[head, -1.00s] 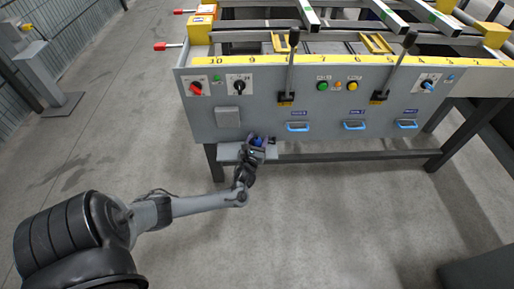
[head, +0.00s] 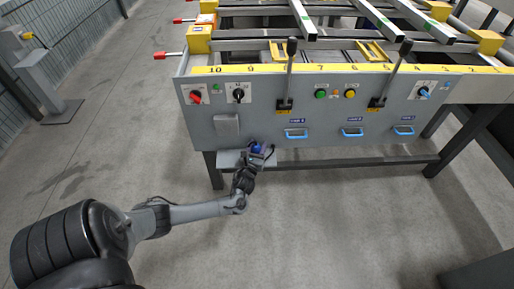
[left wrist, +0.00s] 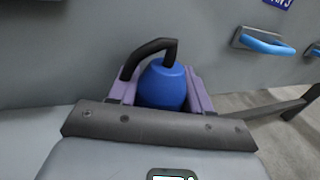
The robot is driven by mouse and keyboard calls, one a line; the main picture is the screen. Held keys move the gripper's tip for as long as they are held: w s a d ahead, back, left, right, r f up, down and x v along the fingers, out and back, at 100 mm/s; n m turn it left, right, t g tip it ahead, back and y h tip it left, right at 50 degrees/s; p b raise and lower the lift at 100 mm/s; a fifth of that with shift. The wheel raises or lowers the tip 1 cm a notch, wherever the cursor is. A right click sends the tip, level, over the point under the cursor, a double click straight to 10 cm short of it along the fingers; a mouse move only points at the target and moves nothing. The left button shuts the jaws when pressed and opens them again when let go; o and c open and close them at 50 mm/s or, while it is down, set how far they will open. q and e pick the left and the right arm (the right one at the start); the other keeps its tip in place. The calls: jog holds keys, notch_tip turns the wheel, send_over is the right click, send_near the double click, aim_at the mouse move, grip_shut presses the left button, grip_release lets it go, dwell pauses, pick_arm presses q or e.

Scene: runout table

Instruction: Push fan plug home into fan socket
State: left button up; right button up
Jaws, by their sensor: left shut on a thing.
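The fan plug (left wrist: 163,87) is a rounded blue body with a black cable bending out of its top and over to the left. My left gripper's purple fingers stand on either side of it, closed on it. In the head view, the left gripper (head: 257,152) is at the lower front of the grey panel, beside a small grey shelf, with the blue plug (head: 256,147) showing at its tip. I cannot pick out the fan socket; the plug's front end is hidden, so I cannot tell whether it touches or sits in a socket. My right gripper is not in view.
The grey control panel (head: 330,118) has knobs, buttons, two upright levers and blue handles (head: 296,134). The grey shelf (head: 230,159) juts out beneath it at the left. A table leg (head: 213,170) stands near the gripper. The floor in front is clear.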

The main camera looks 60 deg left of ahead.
pick_arm(q)
notch_tip(320, 180, up, 4)
jog(key=p, duration=0.3)
jog(key=shift+r, duration=0.1)
jog(key=w+d+r+p, duration=0.5)
jog(key=w+d+r, duration=0.1)
jog(key=w+d, duration=0.1)
jog(key=s+d+r+m+t+h, duration=0.2)
jog(key=d+r+m+t+h, duration=0.35)
jog(key=m, duration=0.95)
jog(key=s+a+f+m+g+h, duration=0.1)
jog(key=s+a+f+m+h, duration=0.1)
jog(key=s+m+h, duration=0.5)
jog(key=s+a+f+m+g+h+p, duration=0.1)
jog(key=s+a+f+m+g+h, duration=0.1)
jog(key=s+a+m+h, duration=0.3)
jog(key=s+f+m+h, duration=0.1)
jog(key=s+m+h, duration=0.2)
jog(key=s+m, duration=0.2)
jog(key=shift+s+a+f, duration=0.15)
jog(key=shift+s+a, duration=0.1)
jog(key=shift+s, duration=0.9)
jog(key=shift+h, duration=0.25)
